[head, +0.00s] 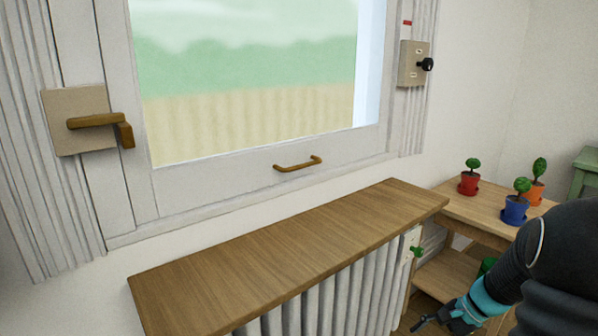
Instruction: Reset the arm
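My arm, black with a teal band, reaches in from the lower right corner. My gripper (437,320) is at the bottom edge, low in front of the small wooden plant table and to the right of the radiator. It is small and partly cut off by the frame. I cannot tell how far its fingers are apart, and I see nothing held in it.
A wooden shelf (290,258) tops the white radiator (335,302), which has a green valve knob (417,252). The plant table (451,207) holds red (468,184), blue (515,210) and orange (534,193) pots. Above is a window with a brass handle (297,164).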

